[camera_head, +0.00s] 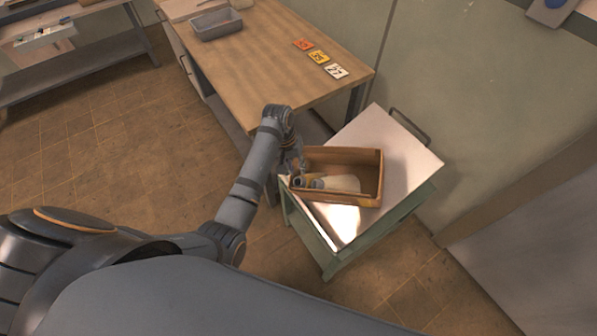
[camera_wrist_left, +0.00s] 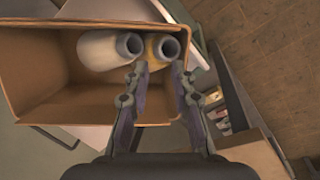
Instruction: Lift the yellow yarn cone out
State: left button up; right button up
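An open cardboard box (camera_head: 371,176) stands on a small cart and also shows in the left wrist view (camera_wrist_left: 30,70). Two yarn cones lie on their sides in it: a white cone (camera_head: 345,184), also in the left wrist view (camera_wrist_left: 98,48), and beside it the yellow cone (camera_wrist_left: 153,42). Both turn their dark hollow ends towards the wrist camera. My left gripper (camera_wrist_left: 159,67) is open, its fingertips apart at the yellow cone's hollow end. I cannot tell whether they touch it. In the head view my left gripper (camera_head: 297,163) reaches over the box's left end and partly hides the yellow cone. My right gripper is out of view.
The cart top (camera_head: 408,150) has free room around the box, with a dark handle (camera_head: 410,127) at its far edge. A wooden table (camera_head: 270,65) behind it holds a grey bin (camera_head: 216,26) and several number tags (camera_head: 318,57). A wall stands on the right.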

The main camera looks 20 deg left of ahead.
pick_arm(q)
jog(key=f, duration=0.3)
jog(key=d+f, duration=0.1)
jog(key=f, duration=0.3)
jog(key=shift+w+d+f, duration=0.15)
jog(key=shift+d, duration=0.05)
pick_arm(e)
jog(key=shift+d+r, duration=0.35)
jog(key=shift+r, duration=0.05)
pick_arm(q)
jog(key=shift+c, duration=0.2)
grip_shut()
